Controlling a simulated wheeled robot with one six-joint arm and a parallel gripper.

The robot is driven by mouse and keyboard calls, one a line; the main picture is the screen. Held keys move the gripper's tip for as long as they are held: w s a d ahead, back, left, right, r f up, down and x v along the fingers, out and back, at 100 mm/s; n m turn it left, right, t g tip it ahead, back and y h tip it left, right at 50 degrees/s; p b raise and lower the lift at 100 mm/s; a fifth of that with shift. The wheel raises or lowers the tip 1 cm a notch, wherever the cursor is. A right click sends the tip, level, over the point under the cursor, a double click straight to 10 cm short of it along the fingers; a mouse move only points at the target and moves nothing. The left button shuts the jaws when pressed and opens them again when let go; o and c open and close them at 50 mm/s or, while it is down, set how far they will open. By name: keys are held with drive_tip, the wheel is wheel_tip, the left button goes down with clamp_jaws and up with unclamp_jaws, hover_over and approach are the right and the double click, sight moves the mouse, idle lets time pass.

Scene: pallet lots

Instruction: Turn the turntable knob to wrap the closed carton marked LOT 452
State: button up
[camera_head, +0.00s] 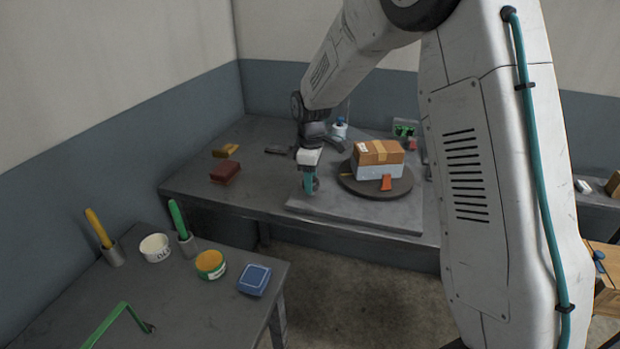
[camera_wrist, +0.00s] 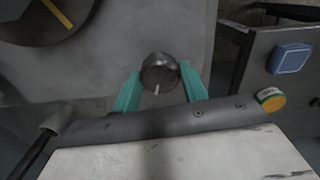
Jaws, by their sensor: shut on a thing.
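The carton (camera_head: 380,151) sits closed on the dark round turntable (camera_head: 400,191). Its top is brown with a tan tape strip, and its lower part looks pale, as if covered in film. Any lot marking is too small to read. An orange-red piece (camera_head: 386,183) shows at its near side. My gripper (camera_head: 311,184) points down at the left of the turntable's grey base plate (camera_head: 350,213). In the wrist view, its teal fingers (camera_wrist: 160,80) are shut on the round dark knob (camera_wrist: 158,70), whose white mark points toward the bottom of the picture.
A dark red block (camera_head: 225,171) and a yellow-brown block (camera_head: 226,151) lie left on the bench. A green-faced device (camera_head: 404,129) stands behind the turntable. The near table holds a white tub (camera_head: 155,247), an orange-topped tin (camera_head: 210,264), a blue box (camera_head: 254,280) and handled tools.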

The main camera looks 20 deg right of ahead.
drive_tip(key=o, duration=1)
drive_tip(key=shift+r, duration=0.1)
wheel_tip(320, 180, up, 8)
drive_tip(key=shift+w+f, duration=0.1)
drive_tip(key=shift+f, duration=0.05)
idle(0.8)
